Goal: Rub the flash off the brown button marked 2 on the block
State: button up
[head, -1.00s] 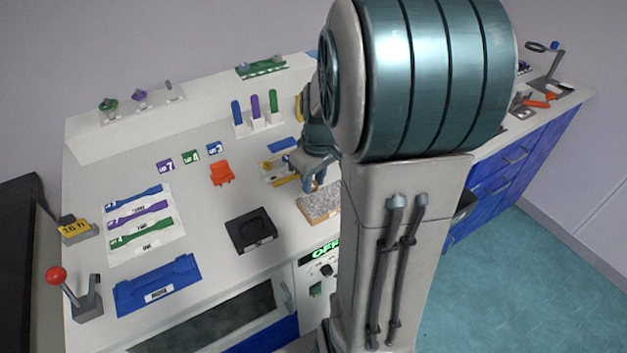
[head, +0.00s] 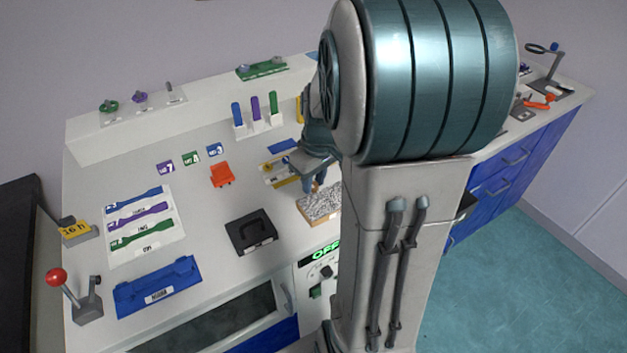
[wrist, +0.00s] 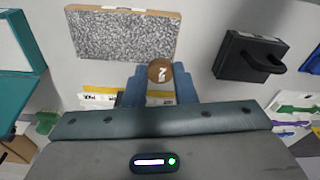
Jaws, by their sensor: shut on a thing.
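The brown button marked 2 (wrist: 159,71) is held between the blue fingertips of my gripper (wrist: 160,80), with its numbered face toward the wrist camera. The block (wrist: 125,36) has a grey speckled top and a tan edge. It lies just beyond the fingertips, up and left of the button in the wrist view. In the head view the block (head: 321,203) lies on the bench and my gripper (head: 317,182) is over its back part. The button is hidden there. I cannot tell whether the button touches the block, and no flash can be made out.
A black handled box (head: 251,232) sits left of the block; it also shows in the wrist view (wrist: 247,57). A tray with yellow labels (head: 280,172) lies behind my gripper. An orange piece (head: 222,175) lies further left. Bare bench lies between the black box and block.

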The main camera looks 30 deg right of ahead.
aim_at(313, 207)
jog(key=shift+f+b, duration=2.05)
jog(key=shift+f, duration=0.65)
jog(key=shift+f+b, duration=0.55)
jog(key=shift+f, duration=0.05)
jog(key=o, duration=0.9)
jog(key=shift+o, duration=0.2)
jog(key=shift+r, duration=0.3)
jog(key=c, duration=1)
jog(key=shift+c, duration=0.2)
